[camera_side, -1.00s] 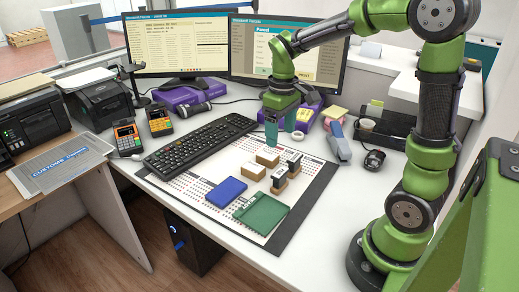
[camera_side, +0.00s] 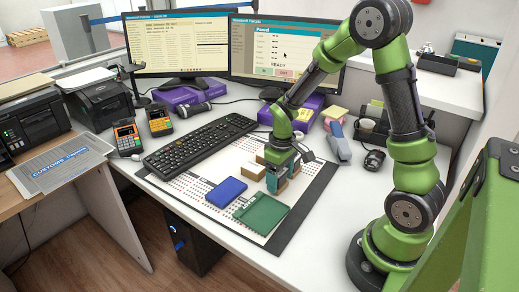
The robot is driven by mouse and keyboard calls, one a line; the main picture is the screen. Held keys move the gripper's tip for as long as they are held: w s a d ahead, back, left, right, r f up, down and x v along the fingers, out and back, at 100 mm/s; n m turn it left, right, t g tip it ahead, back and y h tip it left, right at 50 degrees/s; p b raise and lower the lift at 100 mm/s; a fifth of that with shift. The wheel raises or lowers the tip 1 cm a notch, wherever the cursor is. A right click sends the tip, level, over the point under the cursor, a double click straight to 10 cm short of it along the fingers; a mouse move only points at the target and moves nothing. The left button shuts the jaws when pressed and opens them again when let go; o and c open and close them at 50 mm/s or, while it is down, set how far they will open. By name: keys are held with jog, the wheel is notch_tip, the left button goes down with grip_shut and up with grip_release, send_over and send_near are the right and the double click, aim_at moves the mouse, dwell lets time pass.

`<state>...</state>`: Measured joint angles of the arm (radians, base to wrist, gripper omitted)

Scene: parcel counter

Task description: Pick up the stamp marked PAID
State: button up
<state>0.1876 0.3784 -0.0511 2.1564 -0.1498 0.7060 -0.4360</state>
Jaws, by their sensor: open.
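Several small block stamps stand on the mat, and their markings are too small to read, so I cannot tell which is marked PAID. A wooden stamp (camera_side: 251,171) with a pale top stands left of my gripper (camera_side: 284,176). Another wooden block (camera_side: 261,157) stands just behind it. My gripper is open and low, with its teal fingers down among the two dark-topped stamps at the right of the group. These stamps are mostly hidden by the gripper, and I cannot tell whether a finger touches either one.
A keyboard (camera_side: 199,145) lies to the left.

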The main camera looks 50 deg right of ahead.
jog(key=shift+f, duration=0.6)
jog(key=c, duration=0.7)
jog(key=shift+r, duration=0.1)
